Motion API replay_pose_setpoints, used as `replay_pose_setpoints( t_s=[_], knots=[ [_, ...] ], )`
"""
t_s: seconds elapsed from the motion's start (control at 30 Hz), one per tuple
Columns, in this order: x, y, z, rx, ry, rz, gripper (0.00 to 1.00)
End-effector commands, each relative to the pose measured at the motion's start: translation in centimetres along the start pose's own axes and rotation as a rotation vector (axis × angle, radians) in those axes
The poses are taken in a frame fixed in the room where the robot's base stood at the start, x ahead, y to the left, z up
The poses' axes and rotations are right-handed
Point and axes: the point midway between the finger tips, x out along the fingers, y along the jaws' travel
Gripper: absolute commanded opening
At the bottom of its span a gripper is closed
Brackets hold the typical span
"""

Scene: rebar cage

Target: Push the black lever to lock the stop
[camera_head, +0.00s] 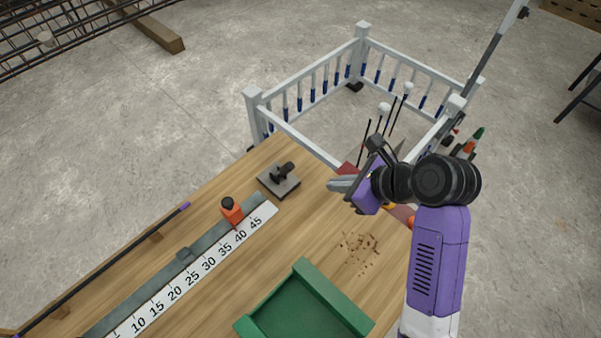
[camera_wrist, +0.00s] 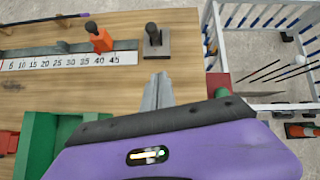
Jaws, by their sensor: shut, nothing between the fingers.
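An orange stop (camera_head: 232,212) with a black lever (camera_head: 227,202) on top sits on the grey rail beside the white number scale, near the 40 mark. In the wrist view the stop (camera_wrist: 101,41) and its black lever (camera_wrist: 91,27) are at the upper left. My gripper (camera_head: 338,184) is shut and empty, above the right part of the table and well to the right of the stop. In the wrist view its closed fingers (camera_wrist: 158,90) point up the picture, below a grey plate with a black post, touching nothing that I can see.
The grey plate (camera_head: 279,185) with a black post stands between my gripper and the stop. A green tray (camera_head: 341,303) is at the table's front. Wood crumbs (camera_head: 358,250) lie on the table. A white railing (camera_head: 310,87) stands behind the table. A black rod (camera_head: 110,262) runs along the left edge.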

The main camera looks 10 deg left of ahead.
Motion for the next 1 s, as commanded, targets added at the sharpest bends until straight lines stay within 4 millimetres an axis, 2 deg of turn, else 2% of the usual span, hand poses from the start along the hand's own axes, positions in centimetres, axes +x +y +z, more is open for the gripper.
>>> replay_pose_setpoints(
  t_s=[0.17, 0.63, 0.7, 0.77, 1.0],
  knots=[
    [1.5, 0.1, 0.0, -0.001, 0.001, 0.004, 0.0],
    [10.3, 0.1, 0.1, -0.003, 0.001, 0.002, 0.0],
    [10.1, 0.0, 1.7, -0.004, -0.001, 0.001, 0.0],
    [10.3, 0.0, 2.5, -0.004, -0.002, 0.0, 0.0],
    [10.8, 0.0, 3.8, -0.001, 0.0, -0.001, 0.0]
  ],
)
